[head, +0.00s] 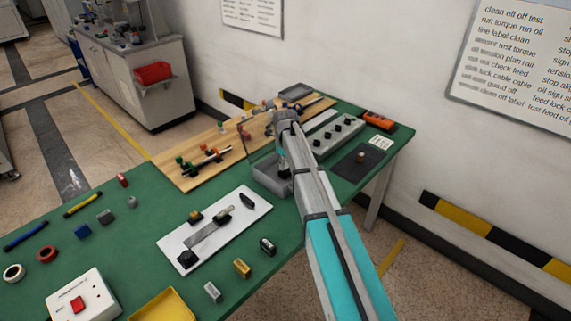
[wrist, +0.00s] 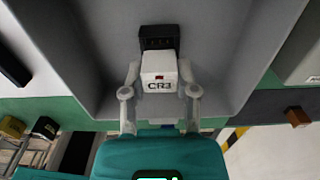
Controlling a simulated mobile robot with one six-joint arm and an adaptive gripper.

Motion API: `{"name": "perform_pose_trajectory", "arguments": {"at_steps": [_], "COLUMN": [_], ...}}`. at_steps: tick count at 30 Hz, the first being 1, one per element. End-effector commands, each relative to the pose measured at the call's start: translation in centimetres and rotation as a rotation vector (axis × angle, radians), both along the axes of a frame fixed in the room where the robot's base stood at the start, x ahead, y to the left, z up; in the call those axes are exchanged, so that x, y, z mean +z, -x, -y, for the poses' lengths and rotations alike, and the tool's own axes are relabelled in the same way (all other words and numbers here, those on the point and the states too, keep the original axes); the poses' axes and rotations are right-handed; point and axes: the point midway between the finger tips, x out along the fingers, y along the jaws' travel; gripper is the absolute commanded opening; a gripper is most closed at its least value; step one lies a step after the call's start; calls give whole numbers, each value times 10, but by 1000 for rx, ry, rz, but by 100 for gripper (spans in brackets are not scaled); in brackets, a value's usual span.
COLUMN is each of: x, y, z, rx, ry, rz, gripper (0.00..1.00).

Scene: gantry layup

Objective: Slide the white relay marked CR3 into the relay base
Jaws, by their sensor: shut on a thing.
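The white relay (wrist: 159,72) with the dark CR3 lettering and a small red mark is between the fingers of my gripper (wrist: 160,76) in the wrist view. My gripper is shut on its two sides. A black relay base (wrist: 158,37) is straight beyond the relay, inside a grey bin (wrist: 228,45). The relay's far edge overlaps the base in this view; I cannot tell whether they touch. In the head view the grey bin (head: 264,181) stands on the green table, and my arm largely hides my gripper and the relay.
The bin's walls rise close around my gripper. A white plate (head: 219,243) with fittings lies to the left on the green table (head: 130,224). A wooden board (head: 200,177) with parts is behind, and a grey block with black knobs (head: 336,135) stands at the right.

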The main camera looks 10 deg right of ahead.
Motion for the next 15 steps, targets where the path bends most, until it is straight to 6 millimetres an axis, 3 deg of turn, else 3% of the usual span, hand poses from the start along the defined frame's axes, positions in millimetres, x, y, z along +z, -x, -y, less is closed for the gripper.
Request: {"name": "perform_pose_trajectory", "arguments": {"at_steps": [15], "x": [-10], "y": [0], "z": [0], "rx": [0], "ry": [0], "rz": [0], "gripper": [2]}}
